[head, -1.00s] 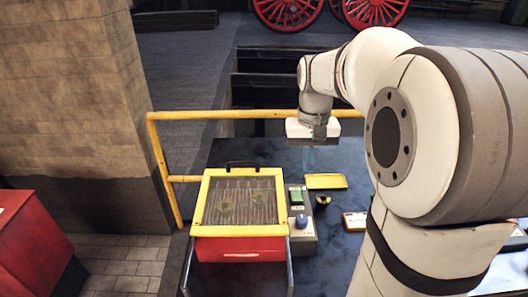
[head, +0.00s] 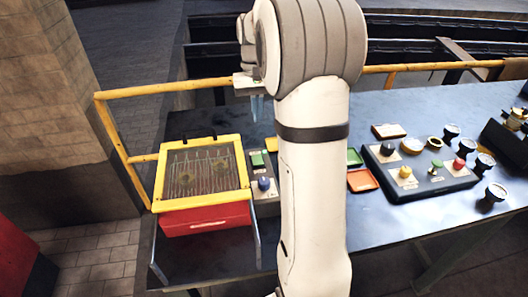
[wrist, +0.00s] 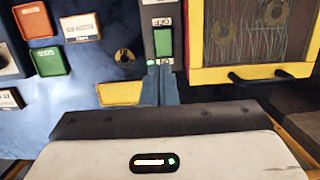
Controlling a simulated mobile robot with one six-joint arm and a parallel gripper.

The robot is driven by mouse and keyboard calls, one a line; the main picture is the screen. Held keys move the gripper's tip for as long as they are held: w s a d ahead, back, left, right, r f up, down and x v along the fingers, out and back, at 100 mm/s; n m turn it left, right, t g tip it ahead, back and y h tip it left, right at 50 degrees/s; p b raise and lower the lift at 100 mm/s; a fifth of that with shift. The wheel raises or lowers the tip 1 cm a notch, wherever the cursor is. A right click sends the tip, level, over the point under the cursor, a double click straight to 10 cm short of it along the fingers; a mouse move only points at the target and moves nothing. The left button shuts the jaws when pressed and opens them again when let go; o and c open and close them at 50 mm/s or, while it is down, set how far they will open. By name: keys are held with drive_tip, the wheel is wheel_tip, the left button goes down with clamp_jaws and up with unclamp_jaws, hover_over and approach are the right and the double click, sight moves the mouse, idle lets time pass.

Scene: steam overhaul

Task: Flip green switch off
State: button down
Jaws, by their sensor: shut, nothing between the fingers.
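The green switch (head: 257,160) is a green rocker on a narrow grey panel beside a yellow-framed box. It also shows in the wrist view (wrist: 164,42), below a small label, with a small bright green light under it. I cannot tell which way the rocker is tipped. My gripper (head: 257,118) points down above the bench, behind the switch in the head view and apart from it. Its two bluish fingers are together and empty. In the wrist view the fingertips (wrist: 160,68) line up just below the switch and its light.
The box has a yellow-framed mesh lid (head: 245,170) and red front (head: 205,218). A green tray (head: 354,157), orange tray (head: 362,180) and control board (head: 425,172) lie right. A yellow rail (head: 160,88) runs behind.

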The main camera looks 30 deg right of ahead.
sight(261, 162)
drive_tip(key=f, duration=0.4)
drive_tip(key=s+f, duration=0.1)
drive_tip(key=f, duration=0.4)
drive_tip(key=s+f+p, duration=0.1)
drive_tip(key=f, duration=0.3)
drive_tip(key=shift+s+a+f, duration=0.15)
drive_tip(key=shift+a, duration=0.15)
